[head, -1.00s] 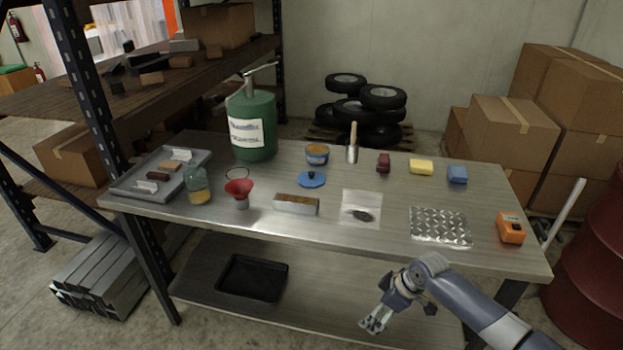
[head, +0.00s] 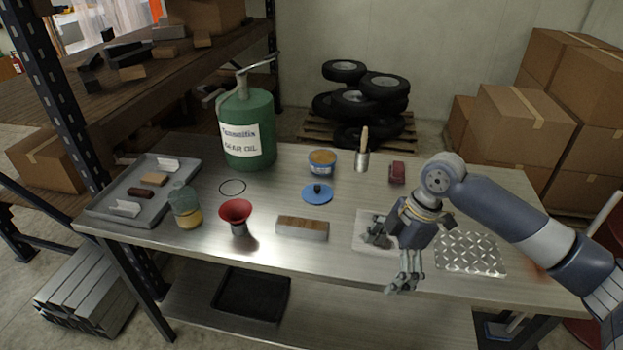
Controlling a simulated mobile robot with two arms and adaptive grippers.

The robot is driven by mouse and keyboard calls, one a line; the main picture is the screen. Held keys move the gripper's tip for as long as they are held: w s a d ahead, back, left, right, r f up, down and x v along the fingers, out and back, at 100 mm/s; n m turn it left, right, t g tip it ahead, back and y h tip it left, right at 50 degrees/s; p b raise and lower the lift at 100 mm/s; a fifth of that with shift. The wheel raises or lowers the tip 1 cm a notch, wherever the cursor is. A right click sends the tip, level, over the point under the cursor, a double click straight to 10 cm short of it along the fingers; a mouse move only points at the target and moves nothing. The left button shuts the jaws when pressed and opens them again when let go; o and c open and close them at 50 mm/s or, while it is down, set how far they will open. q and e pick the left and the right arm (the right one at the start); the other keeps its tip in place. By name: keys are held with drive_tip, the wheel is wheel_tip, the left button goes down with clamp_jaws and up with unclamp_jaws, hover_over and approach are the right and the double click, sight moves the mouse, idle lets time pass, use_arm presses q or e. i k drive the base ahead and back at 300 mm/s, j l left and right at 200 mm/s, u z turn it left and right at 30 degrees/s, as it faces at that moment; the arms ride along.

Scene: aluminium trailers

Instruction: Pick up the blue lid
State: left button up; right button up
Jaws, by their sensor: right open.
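The blue lid (head: 317,194) is a small round disc with a dark knob on top. It lies flat on the metal workbench (head: 290,255), in front of a blue tub (head: 322,162) with brownish content. My right gripper (head: 390,262) is open and empty. It is over the front part of the bench, to the right of and nearer than the lid, apart from it. It partly hides a clear bag or sheet (head: 362,228). My left gripper is not in view.
A wood-topped metal block (head: 302,228), a red funnel (head: 236,212) and a bottle (head: 186,205) stand near the lid. A brush (head: 363,150) stands behind it to the right. A green gear oil can (head: 247,130) and a grey tray (head: 140,190) are to the left.

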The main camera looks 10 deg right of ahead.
sight(314, 193)
drive_tip(key=i, duration=1.35)
